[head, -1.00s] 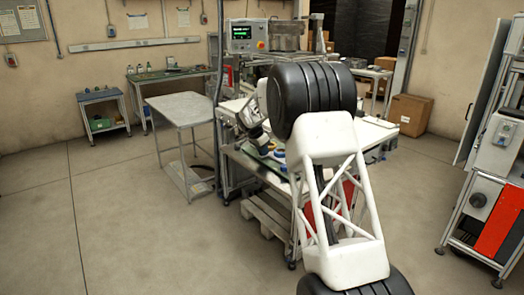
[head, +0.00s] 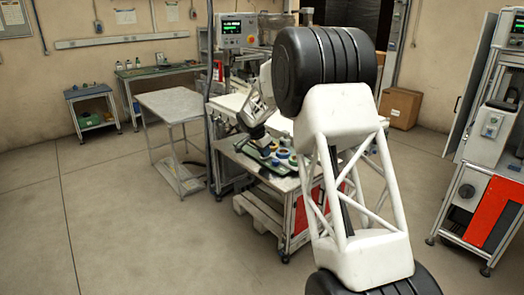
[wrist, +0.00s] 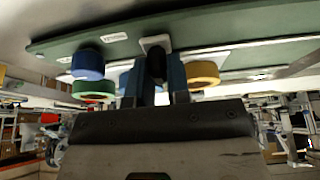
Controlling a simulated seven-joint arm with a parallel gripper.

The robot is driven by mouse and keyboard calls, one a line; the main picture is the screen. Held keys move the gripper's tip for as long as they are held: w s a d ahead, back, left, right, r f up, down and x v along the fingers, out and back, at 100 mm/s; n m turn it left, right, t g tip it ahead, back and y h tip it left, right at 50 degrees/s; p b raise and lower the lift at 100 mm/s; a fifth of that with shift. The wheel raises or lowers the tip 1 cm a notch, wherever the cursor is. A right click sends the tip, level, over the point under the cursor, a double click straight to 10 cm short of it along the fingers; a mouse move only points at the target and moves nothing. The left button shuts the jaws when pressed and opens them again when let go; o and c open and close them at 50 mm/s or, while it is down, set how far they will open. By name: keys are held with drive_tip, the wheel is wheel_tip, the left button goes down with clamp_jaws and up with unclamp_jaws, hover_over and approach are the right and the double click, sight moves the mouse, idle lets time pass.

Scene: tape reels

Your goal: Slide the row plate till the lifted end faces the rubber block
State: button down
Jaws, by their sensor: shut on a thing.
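The row plate (wrist: 105,46) is a long green board across the top of the wrist view. It also shows on the bench in the head view (head: 259,157). A blue reel (wrist: 87,62), a green reel (wrist: 93,88) and a yellow reel (wrist: 203,73) are beside my gripper (wrist: 155,78). The gripper's two fingers are shut on a black knob (wrist: 156,60) with a pale base against the plate. In the head view, my gripper (head: 257,132) is over the plate, small and partly hidden. I cannot make out the rubber block or which plate end is lifted.
My arm blocks much of the bench (head: 302,190) in the head view. A grey table (head: 170,104) stands to its left, and a machine with a red panel (head: 495,212) stands at the right. The floor at the left is open.

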drive_tip(key=shift+s+d, duration=0.1)
drive_tip(key=shift+d, duration=0.1)
drive_tip(key=c, duration=1.1)
unclamp_jaws()
drive_tip(key=shift+a+r, duration=0.1)
drive_tip(key=shift+v, duration=3.85)
